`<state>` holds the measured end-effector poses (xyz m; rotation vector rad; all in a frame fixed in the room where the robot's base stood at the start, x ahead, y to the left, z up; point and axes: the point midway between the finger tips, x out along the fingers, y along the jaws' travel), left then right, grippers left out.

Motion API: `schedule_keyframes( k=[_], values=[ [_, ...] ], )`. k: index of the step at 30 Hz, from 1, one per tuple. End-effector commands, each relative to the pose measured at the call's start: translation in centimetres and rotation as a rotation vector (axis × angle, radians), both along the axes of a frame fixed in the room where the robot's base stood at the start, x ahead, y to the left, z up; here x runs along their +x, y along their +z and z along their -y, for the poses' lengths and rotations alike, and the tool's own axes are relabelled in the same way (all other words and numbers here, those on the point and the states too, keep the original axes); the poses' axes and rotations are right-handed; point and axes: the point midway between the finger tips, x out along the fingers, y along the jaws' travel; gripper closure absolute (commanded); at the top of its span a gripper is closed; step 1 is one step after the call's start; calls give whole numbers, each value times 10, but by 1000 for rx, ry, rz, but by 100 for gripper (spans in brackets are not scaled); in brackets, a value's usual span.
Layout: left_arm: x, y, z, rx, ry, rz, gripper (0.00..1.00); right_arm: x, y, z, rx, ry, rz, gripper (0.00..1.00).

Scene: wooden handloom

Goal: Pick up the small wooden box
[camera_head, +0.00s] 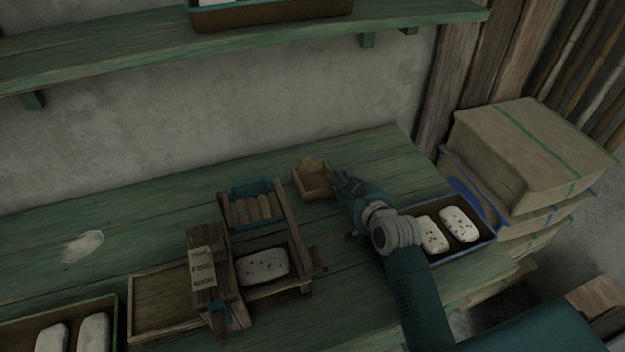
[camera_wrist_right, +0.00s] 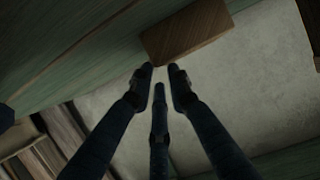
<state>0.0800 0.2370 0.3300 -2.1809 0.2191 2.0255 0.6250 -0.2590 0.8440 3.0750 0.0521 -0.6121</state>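The small wooden box (camera_head: 312,180) is a light brown, open-topped box on the green bench, near the wall. It is upright, with a raised tab at its back. My right gripper (camera_head: 347,182) is just right of the box. In the right wrist view, the box (camera_wrist_right: 187,32) shows as a brown block just beyond the dark fingertips of my right gripper (camera_wrist_right: 161,74). The fingers are a little apart with nothing between them. I cannot tell whether a fingertip touches the box. My left gripper is not in view.
Left of the box stands a wooden frame device (camera_head: 262,235) with a pale speckled block in it. A dark tray (camera_head: 482,242) with speckled blocks is at right, beside stacked cardboard boxes (camera_head: 530,155). A green shelf (camera_head: 130,60) hangs above. The back left of the bench is mostly clear.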

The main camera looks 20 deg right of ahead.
Motion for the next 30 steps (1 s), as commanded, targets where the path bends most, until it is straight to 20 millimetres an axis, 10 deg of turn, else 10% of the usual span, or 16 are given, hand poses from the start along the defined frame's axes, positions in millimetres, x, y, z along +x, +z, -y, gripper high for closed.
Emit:
schedule_keyframes(
  k=[26, 30],
  values=[
    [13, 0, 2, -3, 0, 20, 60, 67, -28, -2, -1, -1, -1, 83],
    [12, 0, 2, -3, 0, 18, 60, 67, -28, -2, -1, -1, -1, 100]
  ],
)
